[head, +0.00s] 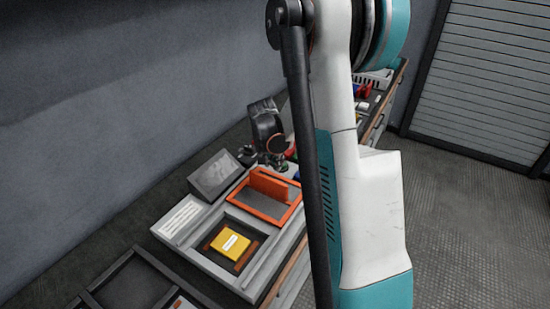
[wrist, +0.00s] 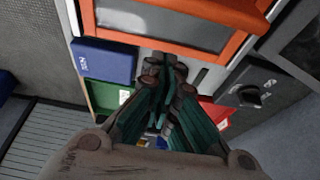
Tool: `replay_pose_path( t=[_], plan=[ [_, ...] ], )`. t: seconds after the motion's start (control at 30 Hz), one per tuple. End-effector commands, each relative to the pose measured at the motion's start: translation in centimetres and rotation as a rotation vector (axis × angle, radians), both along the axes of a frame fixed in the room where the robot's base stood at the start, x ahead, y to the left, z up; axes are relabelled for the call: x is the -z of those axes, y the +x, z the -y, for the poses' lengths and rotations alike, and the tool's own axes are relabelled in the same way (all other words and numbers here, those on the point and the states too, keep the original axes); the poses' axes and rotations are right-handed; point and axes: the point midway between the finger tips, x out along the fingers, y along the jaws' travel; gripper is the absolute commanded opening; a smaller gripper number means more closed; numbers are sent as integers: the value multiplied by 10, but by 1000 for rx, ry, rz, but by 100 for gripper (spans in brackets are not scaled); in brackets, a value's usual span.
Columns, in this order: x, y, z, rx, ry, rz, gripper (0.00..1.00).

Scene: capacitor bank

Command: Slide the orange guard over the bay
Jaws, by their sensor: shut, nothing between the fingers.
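The orange guard (head: 268,187) is a rectangular frame with a grey panel and a raised orange plate. In the head view it sits on the grey bench unit, just beyond the bay (head: 256,231), a dark recess holding a yellow block (head: 229,243) with a white label. The guard is beside the bay, which is uncovered. My gripper (head: 270,161) is beyond the guard, its fingers together and empty. In the wrist view the closed fingertips (wrist: 165,66) point toward the near edge of the guard (wrist: 178,47). I cannot tell whether they touch it.
A grey box with a sloped face (head: 215,174) stands left of the guard; its dark knob (wrist: 249,96) shows in the wrist view. A blue bin (wrist: 103,61), a green bin (wrist: 107,97) and a red bin (wrist: 215,113) lie near my fingers. A white labelled plate (head: 181,218) is beside the bay.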

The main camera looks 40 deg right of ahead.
Motion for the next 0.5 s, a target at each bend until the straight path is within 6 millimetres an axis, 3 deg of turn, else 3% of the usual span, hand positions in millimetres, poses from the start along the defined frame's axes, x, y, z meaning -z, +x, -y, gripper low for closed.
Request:
replay_pose_path(
  t=[0.2,0.5],
  plan=[
    [0,-10,-30,-3,1,-1,0],
    [-2,-14,-39,0,1,0,0]
  ],
)
